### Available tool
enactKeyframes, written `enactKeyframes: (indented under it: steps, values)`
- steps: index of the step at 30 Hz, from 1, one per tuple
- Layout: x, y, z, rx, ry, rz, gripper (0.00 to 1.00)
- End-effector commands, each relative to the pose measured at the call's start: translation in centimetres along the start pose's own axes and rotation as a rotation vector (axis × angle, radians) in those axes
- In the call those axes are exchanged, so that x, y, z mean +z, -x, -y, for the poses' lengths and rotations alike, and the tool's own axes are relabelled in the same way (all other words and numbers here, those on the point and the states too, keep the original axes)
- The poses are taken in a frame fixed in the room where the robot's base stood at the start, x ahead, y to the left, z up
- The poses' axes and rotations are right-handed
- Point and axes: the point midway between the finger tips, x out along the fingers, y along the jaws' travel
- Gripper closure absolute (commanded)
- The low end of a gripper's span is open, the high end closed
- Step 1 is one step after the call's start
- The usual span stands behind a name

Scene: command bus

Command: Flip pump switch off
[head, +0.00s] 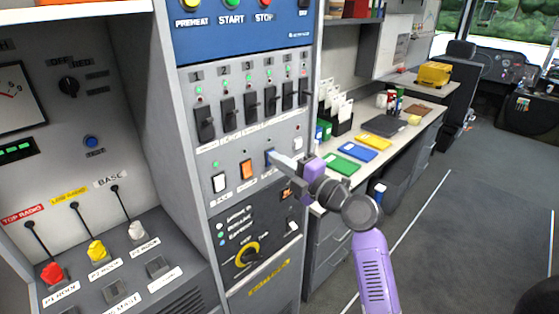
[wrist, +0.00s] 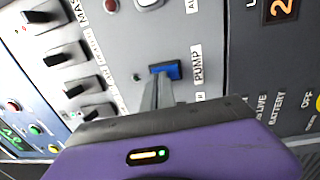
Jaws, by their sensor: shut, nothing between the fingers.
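The pump switch is a small blue rocker on the grey panel, beside a "PUMP" label in the wrist view (wrist: 166,71). In the head view, the blue switch (head: 270,158) is partly covered by my fingers. My gripper (head: 275,157) is shut and empty, its fingertips right at the blue switch. In the wrist view the fingertips (wrist: 158,80) overlap the switch's lower edge; I cannot tell whether they touch it. A small indicator beside the switch in the wrist view looks dark.
An orange rocker (head: 246,169) and a white rocker (head: 219,183) sit left of the pump switch. Several black breaker levers (head: 251,105) are above. A rotary knob (head: 247,257) is below. A desk (head: 400,145) with coloured folders stands to the right, with open floor beyond.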

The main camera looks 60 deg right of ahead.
Motion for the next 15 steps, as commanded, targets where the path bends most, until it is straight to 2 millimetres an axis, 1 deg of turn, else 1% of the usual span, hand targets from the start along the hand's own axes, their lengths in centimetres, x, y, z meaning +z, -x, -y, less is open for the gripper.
enactKeyframes:
  steps: [1,4,6,11,13,15]
  values:
    - [-0.18,-0.54,-0.74,-0.023,0.005,-0.003,1.0]
    - [-0.18,-0.9,-1.09,-0.094,0.007,-0.003,1.0]
    - [-0.15,-0.84,-0.47,-0.098,0.002,-0.002,1.0]
    - [-0.21,-0.88,-0.5,-0.095,0.002,-0.003,1.0]
    - [-0.22,-0.61,-0.47,-0.094,0.002,-0.003,1.0]
    - [-0.19,0.07,-0.48,-0.093,0.003,-0.002,1.0]
